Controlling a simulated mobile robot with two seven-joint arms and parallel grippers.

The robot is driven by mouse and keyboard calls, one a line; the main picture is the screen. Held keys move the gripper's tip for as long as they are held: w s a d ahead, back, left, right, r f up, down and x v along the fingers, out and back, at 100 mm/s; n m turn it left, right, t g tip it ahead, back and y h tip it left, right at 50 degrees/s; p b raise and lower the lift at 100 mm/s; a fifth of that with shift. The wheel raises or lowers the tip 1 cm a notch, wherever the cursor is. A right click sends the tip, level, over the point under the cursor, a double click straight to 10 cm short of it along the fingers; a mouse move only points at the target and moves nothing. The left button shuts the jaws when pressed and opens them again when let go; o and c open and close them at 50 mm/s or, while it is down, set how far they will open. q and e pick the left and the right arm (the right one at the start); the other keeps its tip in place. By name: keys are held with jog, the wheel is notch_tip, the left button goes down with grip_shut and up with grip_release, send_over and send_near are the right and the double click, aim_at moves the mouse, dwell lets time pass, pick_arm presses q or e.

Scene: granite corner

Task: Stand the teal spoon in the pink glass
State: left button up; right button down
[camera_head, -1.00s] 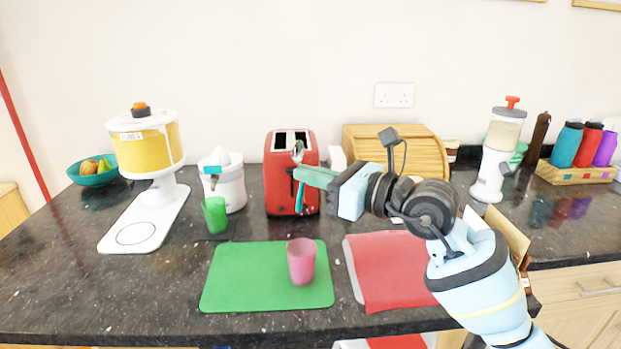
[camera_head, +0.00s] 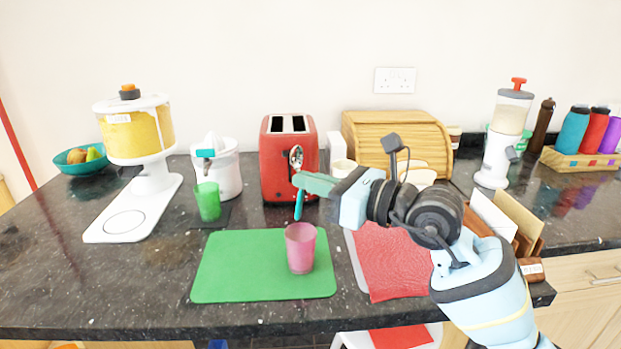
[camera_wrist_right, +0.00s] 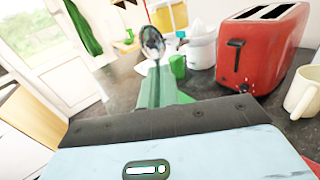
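The teal spoon (camera_head: 299,205) is held upright by my right gripper (camera_head: 299,181), its metal bowl up and its teal handle hanging down. The spoon's bowl also shows in the right wrist view (camera_wrist_right: 152,42), between the green fingers (camera_wrist_right: 160,88). The pink glass (camera_head: 301,250) stands upright on the green mat (camera_head: 235,268). In the head view the handle's lower end shows just above the glass's rim; I cannot tell whether it is over the opening or behind it. My left gripper is not in view.
A red toaster (camera_head: 288,165) stands behind the spoon. A green glass (camera_head: 208,202) and a white juicer (camera_head: 226,170) are to the left. A red mat (camera_head: 390,265) lies right of the green one. The green mat is clear around the glass.

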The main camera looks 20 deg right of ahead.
aim_at(312, 240)
jog(key=shift+f+b, duration=1.4)
jog(key=shift+f, duration=2.2)
jog(key=c, duration=2.1)
grip_release()
jog(key=o, duration=0.5)
jog(key=shift+o, duration=0.2)
